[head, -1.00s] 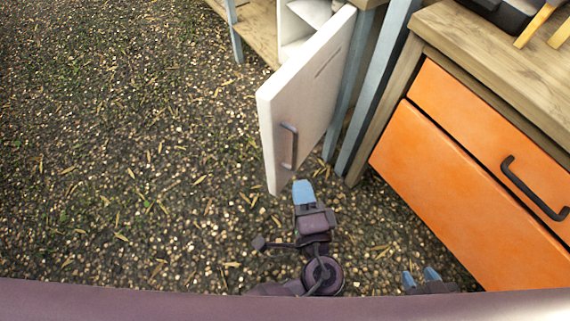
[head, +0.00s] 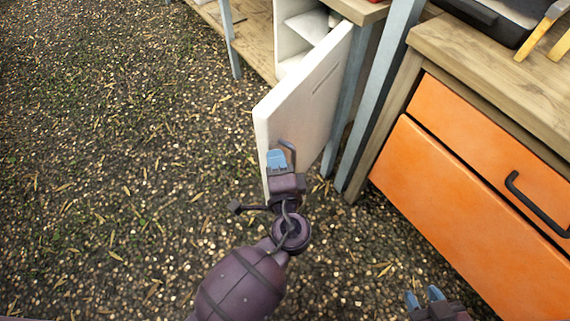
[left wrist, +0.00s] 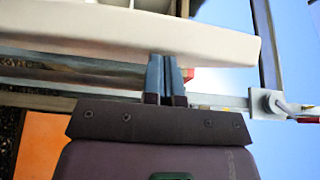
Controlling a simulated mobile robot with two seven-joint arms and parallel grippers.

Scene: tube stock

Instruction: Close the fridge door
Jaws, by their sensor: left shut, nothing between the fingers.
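The white fridge door (head: 308,100) stands open in the head view, swung out from the white fridge body (head: 292,35) behind it. In the left wrist view the shut blue fingers (left wrist: 165,78) point at the pale door (left wrist: 150,35). My right gripper (head: 426,296) is low at the right with its two blue fingers apart.
An orange drawer cabinet (head: 455,205) with a wooden top (head: 500,75) stands at the right. A grey-blue post (head: 375,100) rises between it and the fridge door. The gravelly ground (head: 110,160) at the left is clear.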

